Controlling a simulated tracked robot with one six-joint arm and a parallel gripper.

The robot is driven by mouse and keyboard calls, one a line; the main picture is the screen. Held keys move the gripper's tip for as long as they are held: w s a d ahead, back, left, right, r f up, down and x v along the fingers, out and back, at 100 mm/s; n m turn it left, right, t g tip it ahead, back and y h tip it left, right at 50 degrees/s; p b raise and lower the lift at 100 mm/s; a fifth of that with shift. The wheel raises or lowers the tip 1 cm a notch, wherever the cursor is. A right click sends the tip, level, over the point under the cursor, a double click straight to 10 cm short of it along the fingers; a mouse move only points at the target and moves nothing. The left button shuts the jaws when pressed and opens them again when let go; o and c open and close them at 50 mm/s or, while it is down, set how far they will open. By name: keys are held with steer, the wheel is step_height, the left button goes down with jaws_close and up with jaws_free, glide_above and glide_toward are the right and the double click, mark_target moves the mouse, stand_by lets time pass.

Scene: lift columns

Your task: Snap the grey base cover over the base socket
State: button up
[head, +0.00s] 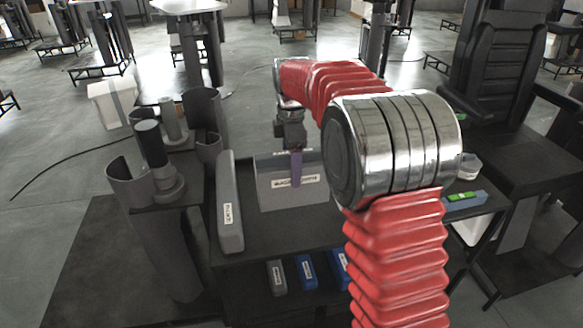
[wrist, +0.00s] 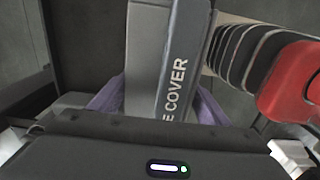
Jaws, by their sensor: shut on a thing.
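The grey base cover (head: 270,197) is a broad grey piece with a white label, at the middle of the dark table in the head view. My gripper (head: 296,165) is at its upper edge, with a purple finger in front of it. In the wrist view the cover (wrist: 146,60), lettered "E COVER", lies between the purple fingers of my gripper (wrist: 158,103), which is shut on it. A dark cylinder on a round grey foot (head: 168,187), likely the base socket, stands at the left between curved grey shells. It is apart from the cover.
A long grey labelled piece (head: 230,205) stands just left of the cover. Small grey (head: 276,278) and blue (head: 306,272) labelled blocks lie on a lower shelf. A black chair (head: 500,60) stands at the right. A white bin (head: 113,103) stands behind on the floor.

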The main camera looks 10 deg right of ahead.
mark_target(297, 192)
steer(key=shift+r, duration=0.15)
steer(key=shift+r, duration=0.85)
steer(key=s+f+m, duration=0.1)
steer(key=f+m, duration=0.1)
steer(key=m, duration=0.4)
steer(key=s+f+m, duration=0.2)
steer(key=f+m, duration=0.1)
steer(key=m, duration=0.3)
steer(key=s+f+m, duration=0.1)
steer(key=f+m, duration=0.2)
steer(key=m, duration=0.3)
steer(key=shift+s+d, duration=0.2)
steer(key=shift+s, duration=0.05)
steer(key=shift+s, duration=0.1)
